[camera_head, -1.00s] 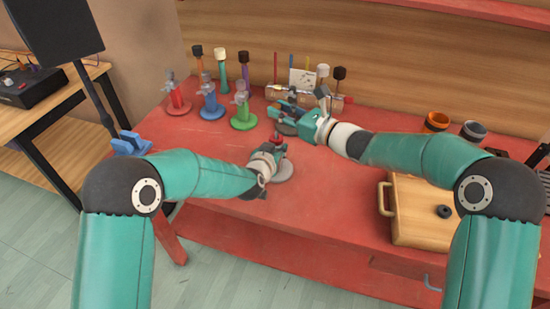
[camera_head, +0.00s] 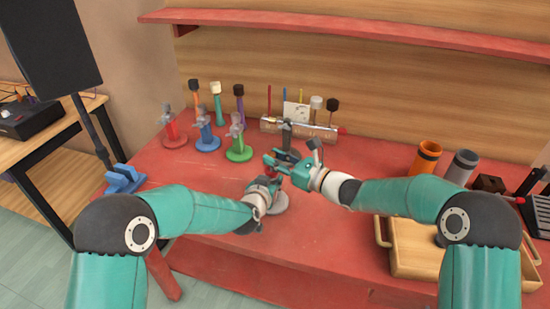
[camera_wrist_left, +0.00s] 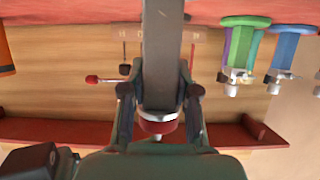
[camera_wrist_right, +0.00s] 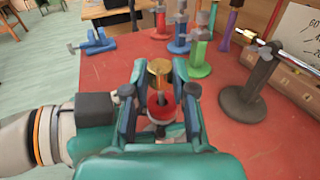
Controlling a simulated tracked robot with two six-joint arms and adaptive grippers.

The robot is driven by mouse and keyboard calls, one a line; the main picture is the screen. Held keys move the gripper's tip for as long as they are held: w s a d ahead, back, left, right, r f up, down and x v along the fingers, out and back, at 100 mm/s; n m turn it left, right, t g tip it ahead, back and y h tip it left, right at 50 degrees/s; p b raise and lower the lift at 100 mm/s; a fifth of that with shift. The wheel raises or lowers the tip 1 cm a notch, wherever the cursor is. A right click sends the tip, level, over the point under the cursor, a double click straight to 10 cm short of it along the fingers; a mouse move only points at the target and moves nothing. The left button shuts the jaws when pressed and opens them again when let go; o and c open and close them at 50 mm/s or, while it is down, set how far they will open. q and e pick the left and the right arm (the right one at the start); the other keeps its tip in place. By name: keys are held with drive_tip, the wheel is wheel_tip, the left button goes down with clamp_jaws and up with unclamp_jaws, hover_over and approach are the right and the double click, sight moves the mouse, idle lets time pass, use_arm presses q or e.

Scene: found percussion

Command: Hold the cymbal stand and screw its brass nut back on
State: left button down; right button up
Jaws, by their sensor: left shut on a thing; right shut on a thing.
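The cymbal stand has a grey round base (camera_head: 281,203) on the red bench. Its grey post (camera_wrist_left: 162,50) shows in the left wrist view, with a red felt (camera_wrist_left: 160,124) near its top. My left gripper (camera_head: 270,184) is shut on the stand's post, just below the felt. My right gripper (camera_head: 272,164) is just above it, shut on the brass nut (camera_wrist_right: 159,72). In the right wrist view the nut is above the red felt (camera_wrist_right: 161,112), with a thin stud between them. I cannot tell whether the threads engage.
A dark stand (camera_wrist_right: 262,70) is close behind my right gripper. Red (camera_head: 173,135), blue (camera_head: 207,140) and green (camera_head: 238,150) clamp-topped stands are at the back left. A wooden tray (camera_head: 425,262) and an orange cup (camera_head: 427,157) are on the right.

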drive_tip(key=shift+f, duration=0.9)
drive_tip(key=shift+f, duration=0.6)
drive_tip(key=o, duration=0.9)
drive_tip(key=shift+o, duration=0.2)
drive_tip(key=shift+r, duration=0.15)
drive_tip(key=shift+r, duration=2.15)
